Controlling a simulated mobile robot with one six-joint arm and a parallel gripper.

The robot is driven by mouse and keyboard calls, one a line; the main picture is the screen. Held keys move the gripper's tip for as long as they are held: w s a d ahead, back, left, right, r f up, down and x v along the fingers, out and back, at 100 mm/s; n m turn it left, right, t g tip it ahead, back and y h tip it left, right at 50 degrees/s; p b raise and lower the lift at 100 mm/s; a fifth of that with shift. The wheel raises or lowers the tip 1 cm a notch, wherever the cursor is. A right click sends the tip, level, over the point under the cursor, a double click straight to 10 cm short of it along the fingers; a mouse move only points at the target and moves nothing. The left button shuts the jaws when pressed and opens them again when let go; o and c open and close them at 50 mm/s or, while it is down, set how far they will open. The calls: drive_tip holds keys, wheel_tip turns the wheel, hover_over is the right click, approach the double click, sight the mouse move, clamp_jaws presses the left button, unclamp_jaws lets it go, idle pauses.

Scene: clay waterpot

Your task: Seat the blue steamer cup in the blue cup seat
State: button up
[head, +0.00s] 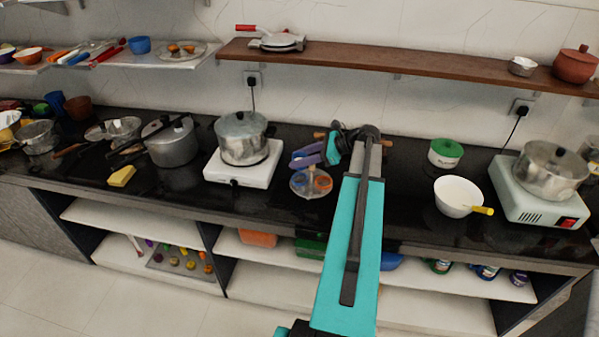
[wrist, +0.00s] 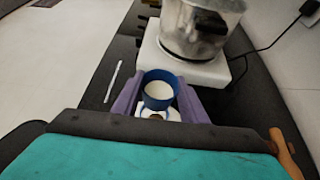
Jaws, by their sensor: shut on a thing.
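The blue steamer cup (wrist: 159,92), pale inside, is upright between the two purple fingers of my gripper (wrist: 158,98) in the wrist view. The fingers are shut on its sides. In the head view my gripper (head: 305,157) appears just behind and above a round clear tray (head: 312,195). That tray holds a blue cup seat (head: 298,180) on the left and an orange one (head: 322,183) on the right. In the head view I cannot clearly tell the cup from the fingers. The gap between cup and seat cannot be judged.
A steel pot (head: 242,138) on a white stove (head: 241,170) stands close left of the tray. A white bowl (head: 459,196) and a green-topped container (head: 445,153) are to the right. A wooden shelf (head: 420,66) runs above the back.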

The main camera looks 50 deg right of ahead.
drive_tip(key=shift+f, duration=1.35)
drive_tip(key=shift+f+p, duration=0.1)
drive_tip(key=shift+p, duration=0.2)
drive_tip(key=shift+f+p, duration=0.55)
drive_tip(key=shift+f, duration=1.2)
drive_tip(key=shift+f, duration=0.15)
drive_tip(key=o, duration=1)
drive_tip(key=shift+r, duration=0.2)
